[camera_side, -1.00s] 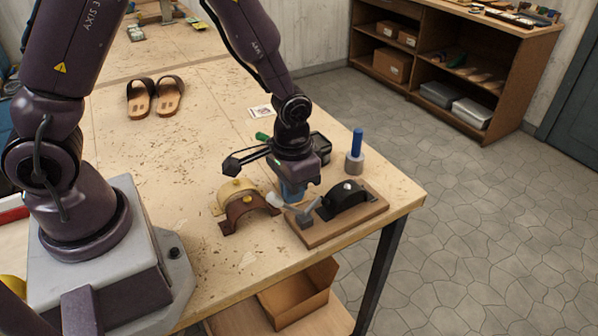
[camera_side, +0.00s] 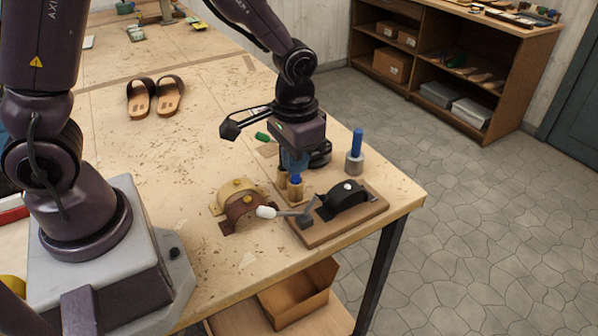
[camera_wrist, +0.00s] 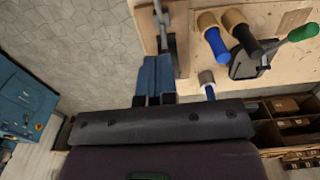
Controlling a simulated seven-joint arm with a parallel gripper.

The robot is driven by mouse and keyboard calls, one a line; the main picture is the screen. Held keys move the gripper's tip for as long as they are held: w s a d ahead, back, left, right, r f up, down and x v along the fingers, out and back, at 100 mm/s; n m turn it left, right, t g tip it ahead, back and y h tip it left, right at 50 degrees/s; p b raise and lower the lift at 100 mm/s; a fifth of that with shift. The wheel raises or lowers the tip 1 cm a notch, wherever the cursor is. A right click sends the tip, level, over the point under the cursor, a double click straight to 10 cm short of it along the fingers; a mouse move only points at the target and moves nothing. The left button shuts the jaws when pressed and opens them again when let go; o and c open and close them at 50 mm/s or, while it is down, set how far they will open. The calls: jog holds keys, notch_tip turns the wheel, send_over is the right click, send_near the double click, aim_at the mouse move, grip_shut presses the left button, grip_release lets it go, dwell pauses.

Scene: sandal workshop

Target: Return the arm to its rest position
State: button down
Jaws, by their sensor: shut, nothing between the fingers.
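My gripper (camera_side: 293,168) hangs above the workbench in the side view, fingers pointing down, shut and empty. Its blue fingers (camera_wrist: 153,80) also lie together in the wrist view. In the side view it is behind and left of a wooden board (camera_side: 325,232) that carries a black strap (camera_side: 348,194) on a form and a grey clamp (camera_side: 305,219). The clamp's white-tipped lever (camera_side: 266,212) points left. Behind the fingertips, short wooden holders (camera_side: 294,192) stand on the bench; the fingers partly hide them, and I cannot tell whether they touch.
Tan (camera_side: 234,194) and brown (camera_side: 243,210) straps lie left of the board. A blue-handled tool (camera_side: 356,145) stands in a grey holder near the bench's right edge. Sandals (camera_side: 156,97) lie further back. The bench between sandals and straps is clear.

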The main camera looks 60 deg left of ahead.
jog(key=shift+r, duration=0.45)
jog(key=s+a+r+t, duration=0.2)
jog(key=s+r, duration=0.4)
jog(key=r, duration=0.2)
jog(key=s+a+r+t, duration=0.2)
jog(key=s+r+t, duration=0.1)
jog(key=s+r, duration=0.4)
jog(key=shift+r+t, duration=0.3)
jog(key=shift+r, duration=0.9)
dwell(0.4)
